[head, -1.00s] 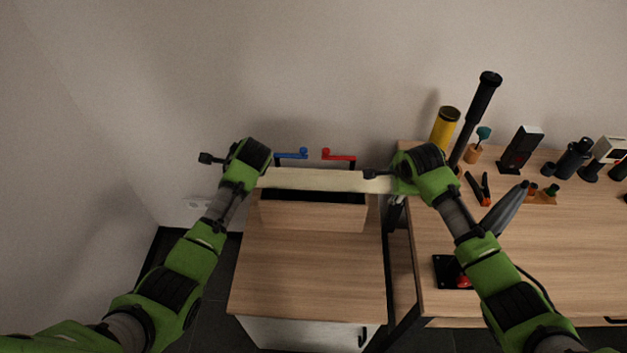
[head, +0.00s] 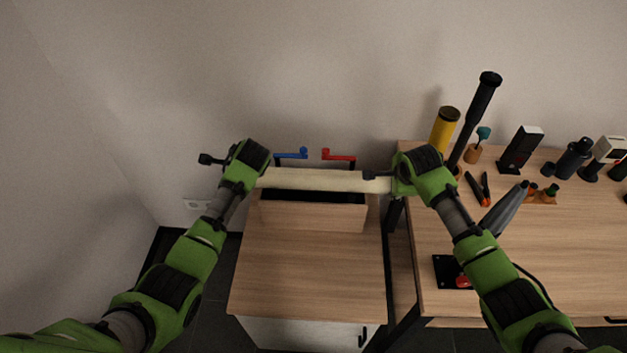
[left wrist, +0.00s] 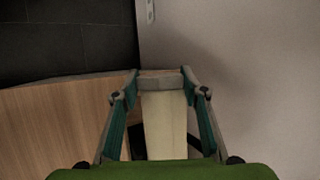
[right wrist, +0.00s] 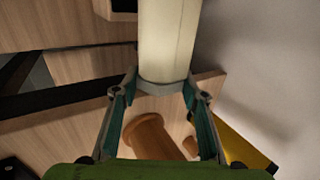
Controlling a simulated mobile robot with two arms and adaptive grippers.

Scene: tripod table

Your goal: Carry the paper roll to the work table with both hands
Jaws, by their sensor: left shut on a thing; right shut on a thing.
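The paper roll (head: 322,180) is a long cream-coloured cylinder. The left wrist view shows the roll (left wrist: 164,130) between both fingers.
The cabinet (head: 300,275) carries the slotted box (head: 312,217); blue (head: 290,155) and red (head: 340,156) handles show behind the roll. A yellow cylinder (head: 443,130), a black-handled tool (head: 482,105) and several other tools crowd the table's back. The table's front right is clear.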

